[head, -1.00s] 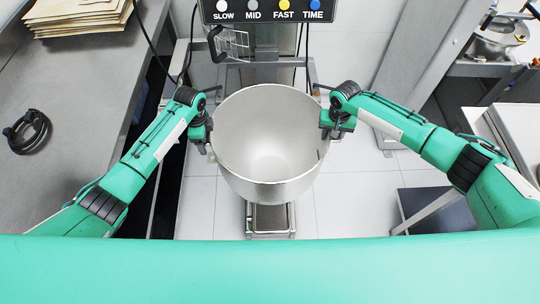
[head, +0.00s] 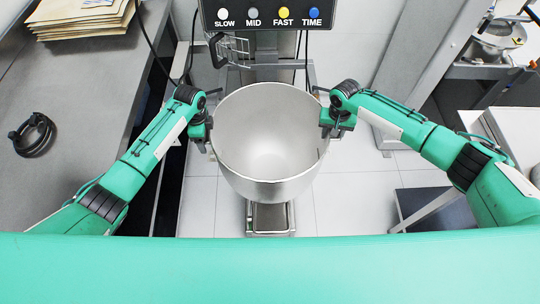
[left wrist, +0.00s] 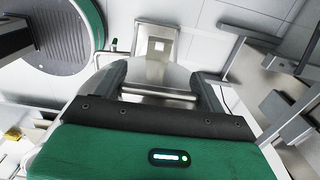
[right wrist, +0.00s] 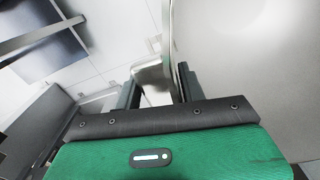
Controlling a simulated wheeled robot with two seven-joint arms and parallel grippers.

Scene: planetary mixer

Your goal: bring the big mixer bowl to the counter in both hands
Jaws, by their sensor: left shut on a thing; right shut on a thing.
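The big mixer bowl (head: 268,150) is a large, empty-looking metal bowl held upright between my two arms, in front of the mixer. My left gripper (head: 208,144) is shut on the left side of the bowl; in the left wrist view its fingers (left wrist: 160,92) close around a metal part of it. My right gripper (head: 326,128) is shut on the right side of the bowl; in the right wrist view its fingers (right wrist: 158,88) straddle a part beside the bowl wall (right wrist: 230,70). The exact grip points are partly hidden. The grey counter (head: 95,110) is at the left.
A shelf with a pot (head: 498,42) is at the right.

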